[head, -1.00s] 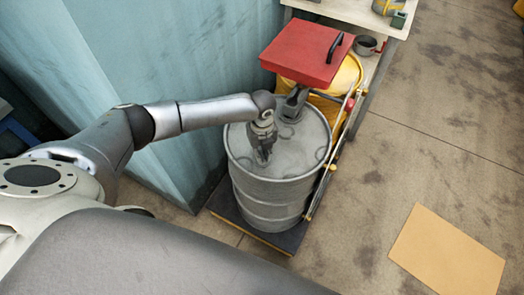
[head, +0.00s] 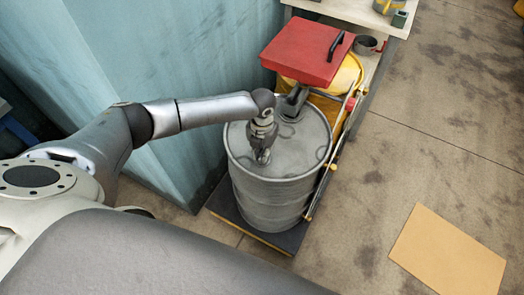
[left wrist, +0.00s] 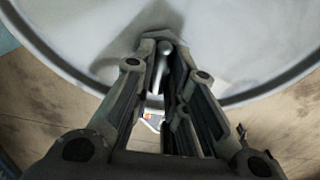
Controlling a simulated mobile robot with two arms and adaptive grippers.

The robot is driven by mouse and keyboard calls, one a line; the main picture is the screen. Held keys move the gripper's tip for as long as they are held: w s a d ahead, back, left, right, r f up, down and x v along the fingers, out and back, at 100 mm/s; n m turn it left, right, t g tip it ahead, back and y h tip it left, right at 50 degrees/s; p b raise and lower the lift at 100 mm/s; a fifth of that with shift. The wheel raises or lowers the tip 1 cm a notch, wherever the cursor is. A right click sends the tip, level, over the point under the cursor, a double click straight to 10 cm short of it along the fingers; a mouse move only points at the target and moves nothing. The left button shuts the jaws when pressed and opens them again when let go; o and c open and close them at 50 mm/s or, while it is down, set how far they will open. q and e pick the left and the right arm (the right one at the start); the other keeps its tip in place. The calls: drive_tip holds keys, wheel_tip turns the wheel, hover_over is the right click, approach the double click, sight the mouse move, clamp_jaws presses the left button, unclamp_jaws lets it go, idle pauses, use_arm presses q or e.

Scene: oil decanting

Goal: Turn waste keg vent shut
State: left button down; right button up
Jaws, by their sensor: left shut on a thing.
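The waste keg, a grey metal drum (head: 268,200), stands upright on a low dark platform. My left gripper (head: 262,157) reaches down onto the left part of its lid. In the left wrist view the fingers (left wrist: 163,50) are shut on a small pale metal lever, the vent (left wrist: 160,66), just at the lid (left wrist: 230,40). The vent is hidden behind the fingers in the head view. Whether it is open or shut I cannot tell. My right gripper is not in view.
A red lidded box (head: 306,52) with a black handle sits behind the keg, above a yellow drum (head: 348,75). A rail with thin rods runs along the keg's right side. A blue-green wall (head: 150,60) stands to the left. A cardboard sheet (head: 448,255) lies on open floor.

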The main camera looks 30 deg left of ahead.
use_arm(q)
drive_tip(key=shift+m, duration=0.4)
drive_tip(key=c, duration=1.4)
unclamp_jaws()
drive_tip(key=shift+c, duration=0.2)
wheel_tip(320, 180, up, 12)
